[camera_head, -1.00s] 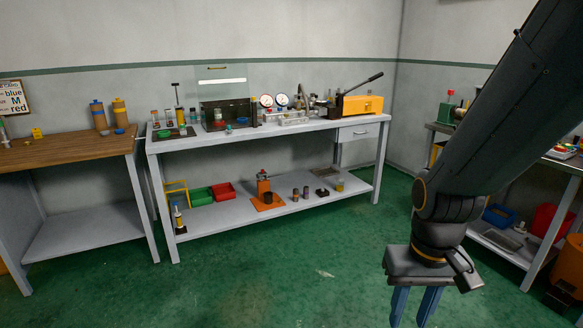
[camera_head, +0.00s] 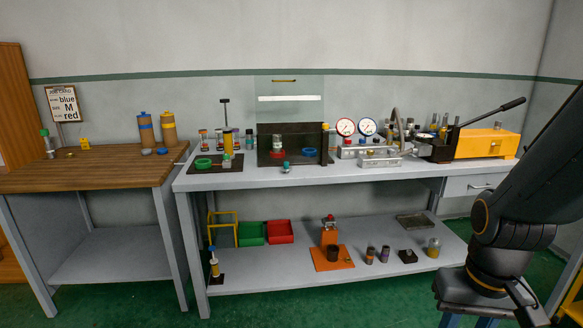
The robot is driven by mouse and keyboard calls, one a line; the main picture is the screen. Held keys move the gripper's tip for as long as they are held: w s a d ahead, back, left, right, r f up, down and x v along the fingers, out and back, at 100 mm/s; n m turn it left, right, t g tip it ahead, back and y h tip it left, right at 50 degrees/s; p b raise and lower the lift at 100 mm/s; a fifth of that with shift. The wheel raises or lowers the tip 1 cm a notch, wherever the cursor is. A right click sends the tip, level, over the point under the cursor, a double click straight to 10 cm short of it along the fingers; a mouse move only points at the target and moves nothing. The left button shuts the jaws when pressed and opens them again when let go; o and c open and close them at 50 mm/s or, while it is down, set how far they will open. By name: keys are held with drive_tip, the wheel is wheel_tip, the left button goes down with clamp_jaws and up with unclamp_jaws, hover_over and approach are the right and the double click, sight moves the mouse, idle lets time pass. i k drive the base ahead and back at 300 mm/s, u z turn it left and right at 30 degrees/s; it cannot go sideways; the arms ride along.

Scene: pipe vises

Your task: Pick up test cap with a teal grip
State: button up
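A small cap with a teal-looking grip (camera_head: 286,168) stands near the front edge of the grey bench, just in front of the clear-fronted dark box. It is small in view, so its lower part is hard to make out. My gripper (camera_head: 472,322) is at the bottom right, well in front of the bench and far from the cap. Its blue fingers stand apart with nothing seen between them; their tips are cut off by the frame's lower edge.
The grey bench (camera_head: 350,177) also bears a dark box with red and blue rings (camera_head: 308,152), gauges (camera_head: 345,127) and an orange lever press (camera_head: 485,143). A wooden table (camera_head: 90,172) stands left. Bins and small parts lie on the lower shelf (camera_head: 290,272).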

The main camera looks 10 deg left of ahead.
sight(286, 169)
drive_tip(key=u, duration=0.55)
drive_tip(key=i, duration=1.8)
drive_tip(key=u, duration=0.95)
drive_tip(key=i, duration=0.85)
drive_tip(key=u, duration=0.25)
